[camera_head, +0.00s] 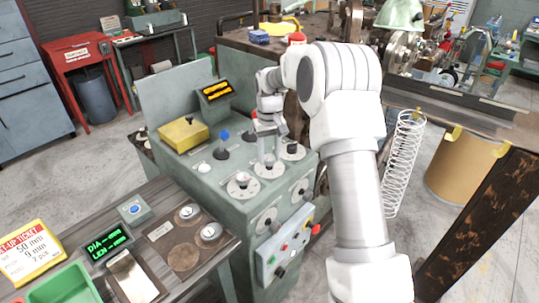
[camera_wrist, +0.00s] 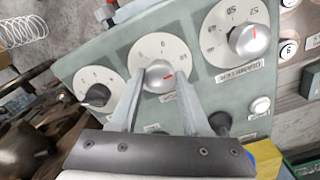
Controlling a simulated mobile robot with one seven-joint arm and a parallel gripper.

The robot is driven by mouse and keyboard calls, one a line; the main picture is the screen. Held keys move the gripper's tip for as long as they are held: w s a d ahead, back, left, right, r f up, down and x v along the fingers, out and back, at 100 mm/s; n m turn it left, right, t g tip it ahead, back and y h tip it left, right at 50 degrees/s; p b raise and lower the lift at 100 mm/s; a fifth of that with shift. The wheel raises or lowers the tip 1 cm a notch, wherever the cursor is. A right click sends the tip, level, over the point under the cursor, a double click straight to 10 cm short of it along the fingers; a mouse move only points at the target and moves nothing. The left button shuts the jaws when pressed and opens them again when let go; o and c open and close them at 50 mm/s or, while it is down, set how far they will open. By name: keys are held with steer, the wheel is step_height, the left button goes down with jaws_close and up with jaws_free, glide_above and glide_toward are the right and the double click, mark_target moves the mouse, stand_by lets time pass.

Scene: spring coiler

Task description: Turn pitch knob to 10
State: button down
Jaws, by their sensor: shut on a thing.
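The silver middle knob (camera_wrist: 160,76), with a red pointer mark on its face, sits on a round white dial plate (camera_wrist: 178,49). Its label is mostly hidden, so I cannot read whether it says pitch. My gripper (camera_wrist: 163,84) is shut on this knob, with one finger on each side. In the head view my gripper (camera_head: 268,158) reaches down to the middle dial of the green machine's sloped top (camera_head: 215,181). The pointer's exact number is too small to read.
Beside it are a larger silver knob labelled diameter (camera_wrist: 248,41) and a smaller black-pointer knob (camera_wrist: 97,95). A blue-topped joystick (camera_head: 223,139) and yellow box (camera_head: 184,133) stand left of my gripper. A set-up ticket (camera_head: 31,250) lies on the side table.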

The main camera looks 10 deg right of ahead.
mark_target(270, 157)
steer(key=shift+m, duration=0.5)
steer(key=shift+c, duration=1.9)
jaws_free()
step_height(270, 157, up, 18)
steer(key=shift+f, duration=0.25)
